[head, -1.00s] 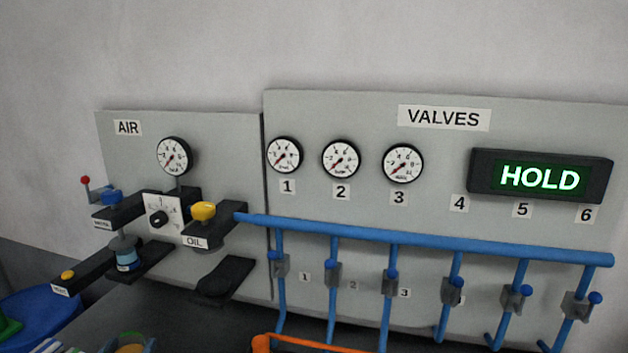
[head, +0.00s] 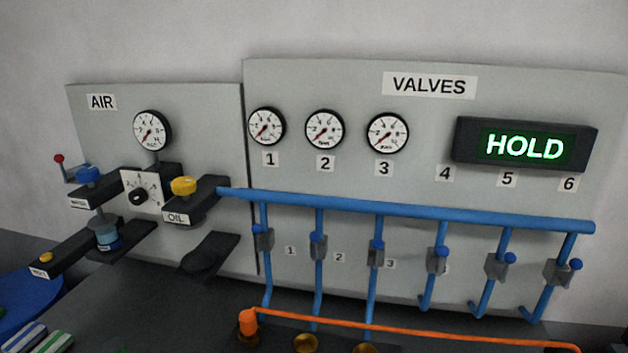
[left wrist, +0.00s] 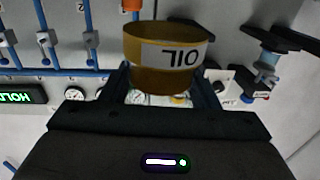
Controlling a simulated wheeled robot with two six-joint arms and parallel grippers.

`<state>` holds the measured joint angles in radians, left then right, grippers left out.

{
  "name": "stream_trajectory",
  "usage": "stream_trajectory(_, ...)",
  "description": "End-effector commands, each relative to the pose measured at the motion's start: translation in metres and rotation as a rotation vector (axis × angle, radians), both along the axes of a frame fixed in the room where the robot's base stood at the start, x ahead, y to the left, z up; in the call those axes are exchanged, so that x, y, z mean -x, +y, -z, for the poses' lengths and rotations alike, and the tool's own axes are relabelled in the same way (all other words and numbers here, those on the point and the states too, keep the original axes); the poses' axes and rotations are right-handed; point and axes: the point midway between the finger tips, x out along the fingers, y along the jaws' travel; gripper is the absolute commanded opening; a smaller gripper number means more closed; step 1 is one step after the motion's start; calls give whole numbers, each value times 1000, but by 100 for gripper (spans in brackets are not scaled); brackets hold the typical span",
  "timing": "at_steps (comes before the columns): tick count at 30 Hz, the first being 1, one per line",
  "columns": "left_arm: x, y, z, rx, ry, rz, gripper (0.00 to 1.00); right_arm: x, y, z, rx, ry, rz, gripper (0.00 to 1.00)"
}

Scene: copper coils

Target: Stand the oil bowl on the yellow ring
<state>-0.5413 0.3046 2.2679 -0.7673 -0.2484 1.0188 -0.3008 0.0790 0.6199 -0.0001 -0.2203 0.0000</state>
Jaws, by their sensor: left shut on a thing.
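The oil bowl (left wrist: 165,72) is amber with a white OIL label, which reads upside down in the left wrist view. My left gripper (left wrist: 163,88) is shut on the bowl, a dark finger at each side. What the bowl holds cannot be seen. Neither gripper shows in the head view. I cannot make out a yellow ring in either current view. A yellow knob (head: 183,186) sits on a black bracket labelled OIL (head: 176,218) on the AIR panel.
A black shelf (head: 210,256) below the OIL bracket looks empty. Blue pipes (head: 400,209) with several valves run across the VALVES panel. An orange rail (head: 420,332) crosses in front. The display (head: 525,145) reads HOLD. Striped blocks (head: 40,342) lie at the lower left.

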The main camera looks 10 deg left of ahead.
Motion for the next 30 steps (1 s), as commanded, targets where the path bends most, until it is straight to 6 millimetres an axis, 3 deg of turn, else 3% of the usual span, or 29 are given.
stream_trajectory(11,-8,-41,6,8,-4,58,28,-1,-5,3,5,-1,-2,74)
stream_trajectory(21,-21,-81,-1,11,-5,54,28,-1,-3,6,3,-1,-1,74)
stream_trajectory(30,-28,-97,-9,0,-2,17,28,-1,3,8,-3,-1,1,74)
